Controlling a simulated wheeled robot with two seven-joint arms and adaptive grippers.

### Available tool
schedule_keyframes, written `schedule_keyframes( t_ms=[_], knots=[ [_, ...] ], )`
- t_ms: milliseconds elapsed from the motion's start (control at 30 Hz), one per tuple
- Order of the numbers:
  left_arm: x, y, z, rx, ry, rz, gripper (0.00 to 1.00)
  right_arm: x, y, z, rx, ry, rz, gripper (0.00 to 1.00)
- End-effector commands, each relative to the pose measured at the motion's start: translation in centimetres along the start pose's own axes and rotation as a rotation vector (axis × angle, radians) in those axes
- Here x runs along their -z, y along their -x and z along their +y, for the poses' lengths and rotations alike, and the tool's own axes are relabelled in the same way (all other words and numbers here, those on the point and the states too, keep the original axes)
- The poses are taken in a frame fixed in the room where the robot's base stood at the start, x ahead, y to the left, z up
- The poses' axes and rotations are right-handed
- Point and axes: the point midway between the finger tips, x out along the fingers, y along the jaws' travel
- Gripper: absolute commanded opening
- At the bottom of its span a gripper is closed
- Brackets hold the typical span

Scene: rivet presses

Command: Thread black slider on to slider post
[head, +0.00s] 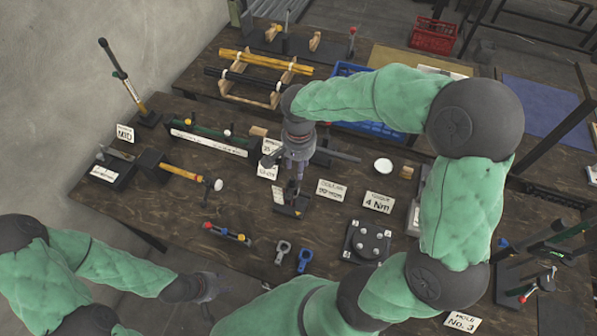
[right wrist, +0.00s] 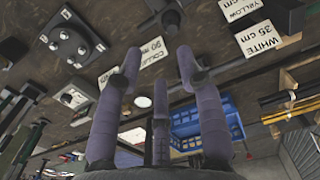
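My right gripper (head: 298,172) points down over a small black base (head: 291,209) with a short upright post, near the middle of the table. In the right wrist view its purple fingers (right wrist: 158,68) are spread, with no object clearly between the tips. A dark piece with a bar (right wrist: 197,74) lies beside the right-hand fingertip; I cannot tell whether they touch. A dark bar (head: 343,155) also shows right of the gripper in the head view. I cannot tell for sure which piece is the black slider. My left gripper (head: 212,286) is low at the table's front edge, away from these parts.
A black block with silver knobs (head: 368,242) stands at right front. Two ring-ended parts, grey (head: 283,252) and blue (head: 304,258), lie at the front edge. A hammer (head: 190,174) is at left. A rod rack (head: 252,82) and blue crate (head: 345,69) are behind.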

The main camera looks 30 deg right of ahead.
Motion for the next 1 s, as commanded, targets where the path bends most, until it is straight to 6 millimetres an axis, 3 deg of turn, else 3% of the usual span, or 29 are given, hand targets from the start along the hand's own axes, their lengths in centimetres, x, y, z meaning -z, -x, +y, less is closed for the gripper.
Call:
schedule_keyframes(
  t_ms=[200,400,1000],
  knots=[
    [0.0,0.0,0.0,0.000,0.000,0.000,0.40,0.0,4.1,0.0,0.002,0.001,0.002,0.38],
    [0.0,0.0,0.0,0.000,0.000,0.000,0.40,0.0,6.0,0.0,0.000,0.001,0.001,0.38],
    [0.0,0.0,0.0,0.000,0.000,0.000,0.40,0.0,6.4,0.0,-0.001,0.000,0.000,0.38]
  ],
)
